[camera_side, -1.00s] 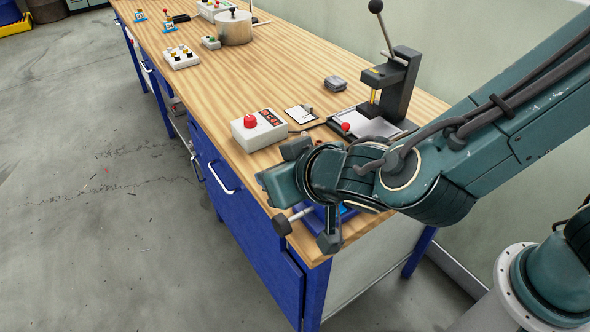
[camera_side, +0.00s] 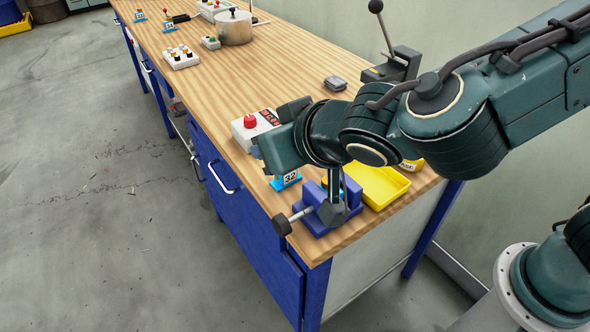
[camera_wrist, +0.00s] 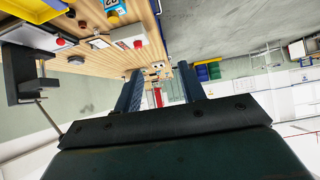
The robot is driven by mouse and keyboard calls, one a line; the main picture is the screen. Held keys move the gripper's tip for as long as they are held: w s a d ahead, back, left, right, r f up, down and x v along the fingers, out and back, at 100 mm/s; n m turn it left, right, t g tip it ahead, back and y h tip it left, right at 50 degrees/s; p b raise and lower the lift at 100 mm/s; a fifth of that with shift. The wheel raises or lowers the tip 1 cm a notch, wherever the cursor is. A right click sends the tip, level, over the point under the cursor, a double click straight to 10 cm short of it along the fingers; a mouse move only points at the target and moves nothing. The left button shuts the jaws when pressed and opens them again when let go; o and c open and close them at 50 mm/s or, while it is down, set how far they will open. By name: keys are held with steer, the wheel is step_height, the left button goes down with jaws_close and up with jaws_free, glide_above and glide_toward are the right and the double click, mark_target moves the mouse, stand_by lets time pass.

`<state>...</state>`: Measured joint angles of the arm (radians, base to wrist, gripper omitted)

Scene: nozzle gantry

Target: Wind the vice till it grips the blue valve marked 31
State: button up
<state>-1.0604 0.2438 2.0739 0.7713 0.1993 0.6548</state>
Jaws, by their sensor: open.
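The blue vice (camera_side: 312,222) stands at the near corner of the bench, its screw handle (camera_side: 282,225) sticking out past the front edge. A blue part (camera_side: 352,191) shows behind my lower finger, at the vice; any number on it is hidden, and I cannot tell whether the jaws touch it. A blue valve marked 32 (camera_side: 286,181) stands on the bench just beyond the vice, its top hidden by my wrist; it also shows in the wrist view (camera_wrist: 111,4). My gripper (camera_wrist: 159,72) is open and empty, above the bench over the vice area.
A yellow tray (camera_side: 396,193) lies right of the vice. A white box with a red button (camera_side: 246,135) stands beyond the valve. A lever press (camera_side: 401,63) stands at the back, partly hidden. The bench middle is mostly clear; a pot (camera_side: 234,29) is farther off.

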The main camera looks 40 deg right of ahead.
mark_target(283, 220)
steer(key=shift+w+d+f+g, duration=0.1)
steer(key=shift+f+g, duration=0.8)
steer(key=shift+g, duration=0.8)
steer(key=shift+w+d+f+g, duration=0.1)
steer(key=shift+f+g, duration=0.8)
steer(key=shift+g, duration=0.8)
steer(key=shift+d+f+g, duration=0.1)
steer(key=shift+f+g, duration=0.8)
steer(key=shift+g, duration=0.8)
steer(key=shift+f, duration=0.1)
steer(key=shift+a+f, duration=0.2)
steer(key=shift+f, duration=6.6)
jaws_close()
